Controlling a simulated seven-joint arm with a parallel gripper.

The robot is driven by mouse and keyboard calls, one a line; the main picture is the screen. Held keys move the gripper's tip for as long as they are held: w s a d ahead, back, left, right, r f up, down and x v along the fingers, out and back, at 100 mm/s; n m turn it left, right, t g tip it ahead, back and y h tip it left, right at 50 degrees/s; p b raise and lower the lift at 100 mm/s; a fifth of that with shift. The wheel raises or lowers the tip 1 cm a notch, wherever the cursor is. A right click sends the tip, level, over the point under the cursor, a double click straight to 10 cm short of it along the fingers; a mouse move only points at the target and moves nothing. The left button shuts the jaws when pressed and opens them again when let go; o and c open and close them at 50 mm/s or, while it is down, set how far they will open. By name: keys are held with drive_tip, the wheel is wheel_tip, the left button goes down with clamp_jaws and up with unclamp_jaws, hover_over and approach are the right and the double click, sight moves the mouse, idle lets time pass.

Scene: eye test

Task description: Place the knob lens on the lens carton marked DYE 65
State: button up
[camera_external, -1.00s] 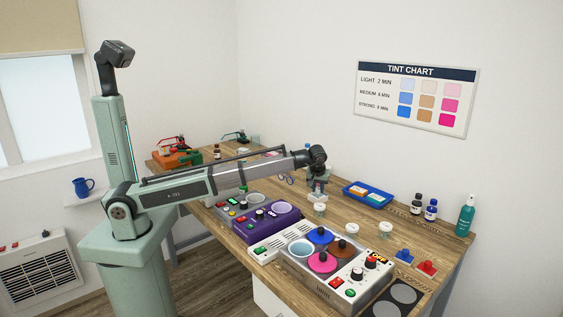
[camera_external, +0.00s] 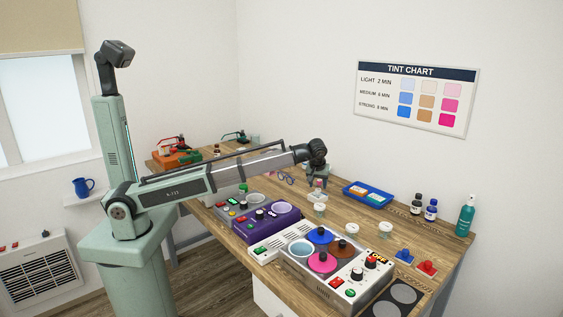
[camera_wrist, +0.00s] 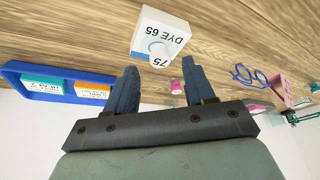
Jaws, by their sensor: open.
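The white lens carton marked DYE 65 (camera_wrist: 147,22) lies on the wooden bench, at the top middle of the wrist view. A pale round disc shape (camera_wrist: 158,48) shows on it; I cannot tell if this is a lens or print. A small pink-topped piece (camera_wrist: 176,87) shows between my fingers in the wrist view, farther off; I cannot tell whether it is the knob lens. My gripper (camera_wrist: 164,85) is open, with nothing seen held between its fingers. In the external view my gripper (camera_external: 318,186) is over the back middle of the bench.
A blue tray (camera_external: 350,186) with small cartons is right of my gripper. Blue spectacles (camera_external: 286,179) lie left. A white-topped jar (camera_external: 320,209) stands close in front. The tint bath with coloured lids (camera_external: 323,262) and purple unit (camera_external: 265,224) fill the front. Bottles (camera_external: 430,211) stand right.

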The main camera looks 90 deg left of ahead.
drive_tip(key=v, duration=0.8)
drive_tip(key=shift+r, duration=0.4)
